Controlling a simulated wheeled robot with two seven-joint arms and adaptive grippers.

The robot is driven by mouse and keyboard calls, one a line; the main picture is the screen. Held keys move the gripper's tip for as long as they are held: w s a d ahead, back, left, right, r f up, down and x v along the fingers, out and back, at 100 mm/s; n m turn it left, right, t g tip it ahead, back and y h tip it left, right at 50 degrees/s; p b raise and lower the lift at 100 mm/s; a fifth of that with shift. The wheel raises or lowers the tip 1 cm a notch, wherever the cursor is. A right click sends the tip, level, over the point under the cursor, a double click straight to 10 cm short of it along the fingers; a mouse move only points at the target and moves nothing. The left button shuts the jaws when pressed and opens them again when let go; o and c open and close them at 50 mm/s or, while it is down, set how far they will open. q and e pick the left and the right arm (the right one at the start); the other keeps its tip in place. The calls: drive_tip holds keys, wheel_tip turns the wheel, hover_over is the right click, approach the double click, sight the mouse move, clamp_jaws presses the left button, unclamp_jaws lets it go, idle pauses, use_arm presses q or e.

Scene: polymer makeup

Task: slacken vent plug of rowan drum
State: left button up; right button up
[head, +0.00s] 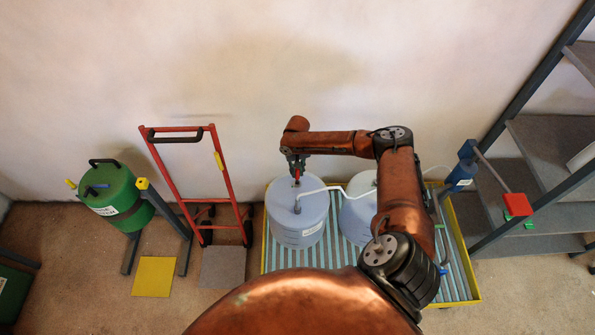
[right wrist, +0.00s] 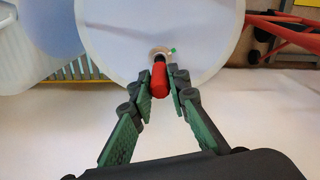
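Two pale blue-white drums stand on a tray in the head view; the left one (head: 298,228) is below my right gripper (head: 295,169). Its label is too small to read, so I cannot tell its name. A red plug-like piece (right wrist: 159,82) stands up from a round opening in the pale drum top (right wrist: 205,45) in the right wrist view. My right gripper's fingers (right wrist: 160,85) close in on both sides of the red piece and appear to grip it. The other pale drum (head: 358,222) is partly hidden by my right arm. My left gripper is not in view.
A white hose (head: 320,189) runs from the left pale drum's top to the right. The drums stand on a yellow-rimmed slatted tray (head: 263,245). A red hand truck (head: 228,185) and a green drum on a stand (head: 125,210) are left. Grey shelves (head: 555,145) are right.

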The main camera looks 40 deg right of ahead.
clamp_jaws()
drive_tip(key=shift+s+f+p, duration=0.15)
drive_tip(key=shift+p, duration=0.3)
idle(0.9)
drive_tip(key=shift+n, duration=1.3)
drive_tip(key=shift+s+f+n+p, duration=0.1)
drive_tip(key=shift+n+p, duration=0.3)
drive_tip(key=shift+n, duration=1)
